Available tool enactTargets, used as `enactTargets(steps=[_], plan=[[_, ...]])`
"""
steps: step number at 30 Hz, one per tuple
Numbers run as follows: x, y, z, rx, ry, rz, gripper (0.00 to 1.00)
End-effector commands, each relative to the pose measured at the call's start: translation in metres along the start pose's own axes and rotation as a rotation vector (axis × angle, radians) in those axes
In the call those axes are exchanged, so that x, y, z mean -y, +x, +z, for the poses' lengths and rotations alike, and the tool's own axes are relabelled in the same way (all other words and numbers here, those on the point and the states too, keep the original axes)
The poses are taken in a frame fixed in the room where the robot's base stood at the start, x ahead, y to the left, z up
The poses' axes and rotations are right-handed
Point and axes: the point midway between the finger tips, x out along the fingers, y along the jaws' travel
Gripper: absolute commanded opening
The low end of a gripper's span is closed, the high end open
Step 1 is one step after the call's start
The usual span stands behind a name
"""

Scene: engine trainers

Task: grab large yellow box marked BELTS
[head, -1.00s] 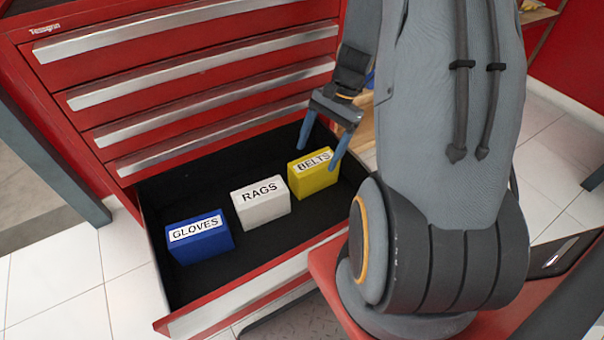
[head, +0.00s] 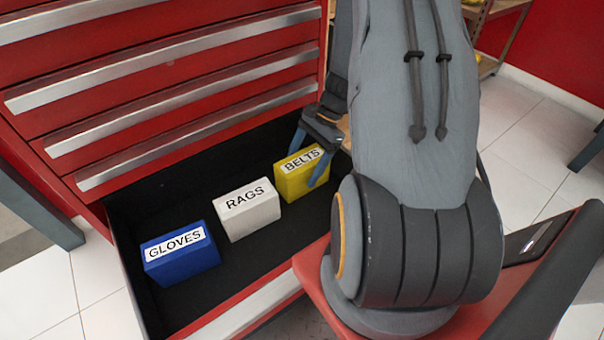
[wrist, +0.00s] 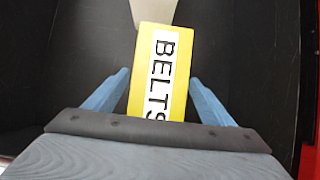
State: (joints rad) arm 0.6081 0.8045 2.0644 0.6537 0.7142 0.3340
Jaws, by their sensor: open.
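The yellow box marked BELTS (head: 300,180) stands in the open bottom drawer, at the right end of a row of three boxes. In the wrist view the yellow box (wrist: 160,75) lies between the two blue fingers, its label facing the camera and its near end hidden by my gripper. My gripper (head: 308,162) is open and straddles the box, one finger behind it and one in front.
A white RAGS box (head: 248,210) stands just left of the yellow one, with a blue GLOVES box (head: 181,255) further left. The red drawer front (head: 262,312) rises on the near side. Closed red drawers are above and behind. Bare black drawer floor surrounds the boxes.

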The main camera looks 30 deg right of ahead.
Motion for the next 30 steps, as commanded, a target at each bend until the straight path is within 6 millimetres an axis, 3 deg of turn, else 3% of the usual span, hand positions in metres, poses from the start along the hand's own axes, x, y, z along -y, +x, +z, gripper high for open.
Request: enactTargets(steps=[6, 9, 28, 30], plan=[[-0.002, 0.034, 0.001, 0.003, 0.001, 0.003, 0.77], [-0.002, 0.042, 0.001, 0.001, 0.001, 0.002, 0.77], [-0.002, 0.044, 0.000, 0.001, 0.001, 0.001, 0.77], [-0.002, 0.044, 0.000, 0.001, 0.001, 0.000, 0.66]])
